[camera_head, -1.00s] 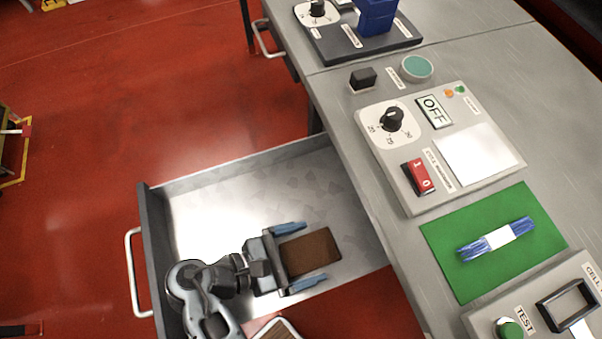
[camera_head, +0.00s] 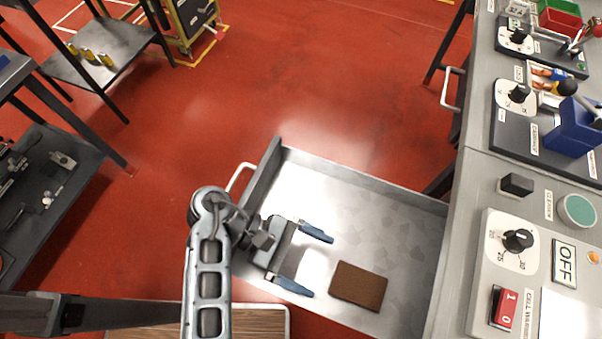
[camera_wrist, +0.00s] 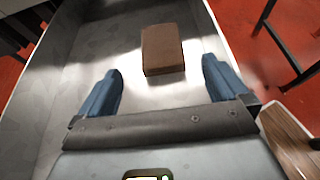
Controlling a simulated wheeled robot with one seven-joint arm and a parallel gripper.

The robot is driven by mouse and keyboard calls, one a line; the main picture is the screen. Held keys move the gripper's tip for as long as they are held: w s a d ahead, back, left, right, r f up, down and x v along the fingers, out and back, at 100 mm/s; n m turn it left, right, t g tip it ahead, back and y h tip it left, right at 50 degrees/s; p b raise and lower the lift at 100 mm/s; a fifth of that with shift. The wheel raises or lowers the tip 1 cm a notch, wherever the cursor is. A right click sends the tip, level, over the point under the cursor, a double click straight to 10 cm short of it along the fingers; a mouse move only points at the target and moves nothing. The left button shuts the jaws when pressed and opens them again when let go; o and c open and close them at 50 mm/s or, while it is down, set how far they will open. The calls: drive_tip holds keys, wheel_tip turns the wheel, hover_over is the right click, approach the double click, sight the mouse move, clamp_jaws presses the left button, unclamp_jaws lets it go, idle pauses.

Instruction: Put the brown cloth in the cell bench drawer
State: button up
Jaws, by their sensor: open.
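The brown cloth (camera_head: 358,286) is a folded flat block lying on the floor of the open cell bench drawer (camera_head: 385,205). It also shows in the wrist view (camera_wrist: 162,49), ahead of my fingertips. My gripper (camera_head: 322,265) is open and empty, over the drawer to the left of the cloth and apart from it. Its two blue fingers also show in the wrist view (camera_wrist: 160,85), with bare drawer floor between them.
The bench top (camera_head: 465,215) at the right holds a control panel with a dial (camera_head: 518,241), a red switch (camera_head: 504,308) and a black block (camera_head: 516,185). A wooden-topped surface (camera_head: 255,320) lies below my arm. A dark shelf (camera_head: 55,185) stands at the left. Red floor beyond the drawer is clear.

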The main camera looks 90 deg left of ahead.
drive_tip(key=shift+v, duration=0.95)
